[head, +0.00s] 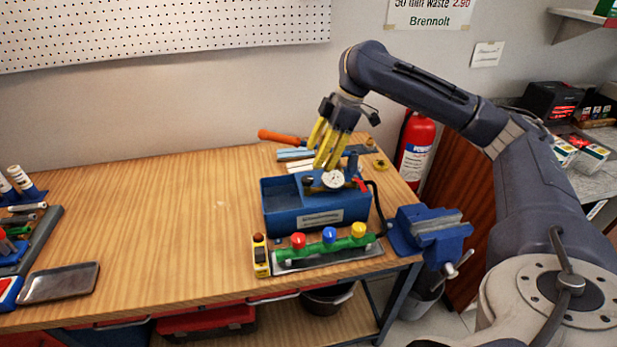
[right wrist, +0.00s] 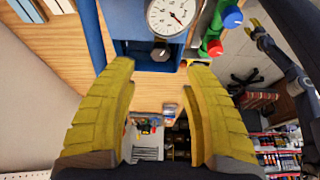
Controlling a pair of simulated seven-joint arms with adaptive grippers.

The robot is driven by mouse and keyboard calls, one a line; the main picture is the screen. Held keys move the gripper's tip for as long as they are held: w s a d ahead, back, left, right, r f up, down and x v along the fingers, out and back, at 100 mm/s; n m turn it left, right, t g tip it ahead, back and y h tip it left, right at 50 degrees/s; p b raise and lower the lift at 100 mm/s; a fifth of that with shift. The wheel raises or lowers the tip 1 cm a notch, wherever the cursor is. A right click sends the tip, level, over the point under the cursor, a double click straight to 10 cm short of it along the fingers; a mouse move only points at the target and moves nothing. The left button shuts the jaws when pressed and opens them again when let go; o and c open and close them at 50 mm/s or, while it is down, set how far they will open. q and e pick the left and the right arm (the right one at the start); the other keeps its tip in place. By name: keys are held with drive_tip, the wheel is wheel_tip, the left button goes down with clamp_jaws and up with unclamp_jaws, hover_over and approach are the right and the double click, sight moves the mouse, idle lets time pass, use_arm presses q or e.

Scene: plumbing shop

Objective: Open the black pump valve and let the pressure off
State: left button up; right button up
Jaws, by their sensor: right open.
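The blue test pump (head: 290,218) stands near the right end of the wooden bench, with a round white gauge (head: 332,179) on top. A small black knob, which looks like the pump valve (head: 307,181), sits left of the gauge. In the right wrist view the black valve (right wrist: 160,50) shows just below the gauge (right wrist: 172,16). My right gripper (head: 322,163) is open and points down above the pump. In its wrist view the valve lies between and beyond its fingertips (right wrist: 163,68), with no contact visible. My left gripper (right wrist: 256,30) shows small at upper right there; its opening is unclear.
A blue vise (head: 430,230) is at the right. White pipes and an orange-handled tool (head: 280,137) lie behind. The bench's middle is clear.

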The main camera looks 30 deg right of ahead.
sight(308, 178)
drive_tip(key=x, duration=0.7)
drive_tip(key=shift+a+f, duration=0.1)
drive_tip(key=shift+f, duration=0.1)
drive_tip(key=shift+o, duration=0.2)
clamp_jaws()
